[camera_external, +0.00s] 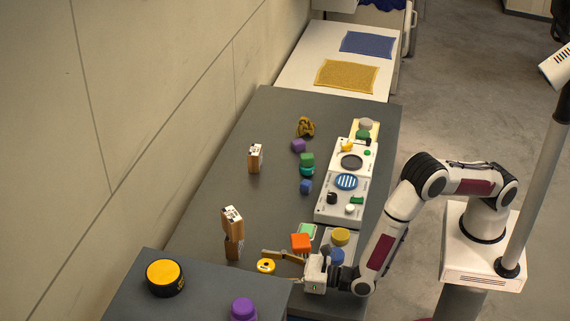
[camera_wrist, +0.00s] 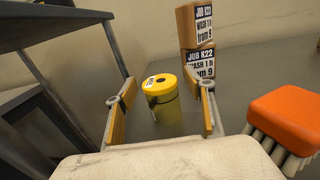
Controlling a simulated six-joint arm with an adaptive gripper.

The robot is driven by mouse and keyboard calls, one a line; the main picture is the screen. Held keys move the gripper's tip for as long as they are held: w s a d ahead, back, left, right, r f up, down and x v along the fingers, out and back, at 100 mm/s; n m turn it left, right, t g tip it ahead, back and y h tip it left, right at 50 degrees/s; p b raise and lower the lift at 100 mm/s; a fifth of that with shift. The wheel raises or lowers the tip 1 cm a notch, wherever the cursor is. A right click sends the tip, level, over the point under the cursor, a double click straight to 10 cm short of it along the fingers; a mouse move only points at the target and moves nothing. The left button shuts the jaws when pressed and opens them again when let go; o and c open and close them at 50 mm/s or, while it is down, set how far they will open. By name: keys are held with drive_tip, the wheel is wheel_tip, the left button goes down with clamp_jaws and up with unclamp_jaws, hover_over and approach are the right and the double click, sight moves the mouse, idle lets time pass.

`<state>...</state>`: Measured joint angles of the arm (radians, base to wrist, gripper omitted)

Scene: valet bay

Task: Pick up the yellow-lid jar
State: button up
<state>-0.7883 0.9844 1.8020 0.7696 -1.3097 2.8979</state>
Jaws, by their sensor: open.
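A yellow cylindrical jar with a yellow lid (camera_wrist: 163,98) stands upright between my open fingers in the wrist view. Its lid has a white label and a dark spot; a dark band shows on its side. In the external view, its yellow top (camera_external: 265,267) shows near the bench's front. My gripper (camera_external: 277,266) is low and open, its fingers pointing left at the jar. In the wrist view, my gripper (camera_wrist: 161,88) has one ochre-padded finger on each side, with visible gaps to the jar. A black round container with a yellow top (camera_external: 165,277) stands on the nearer left surface.
Stacked wooden blocks with job labels (camera_wrist: 197,42) stand beyond the jar. An orange brush (camera_wrist: 287,118) lies close on the right. Dark metal framing (camera_wrist: 118,48) rises at left. A purple-topped object (camera_external: 243,309) stands at the near edge. The bench's middle left is mostly clear.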

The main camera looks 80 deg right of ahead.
sight(266, 264)
drive_tip(key=shift+w, duration=0.3)
drive_tip(key=c, duration=1.1)
drive_tip(key=shift+r, duration=5)
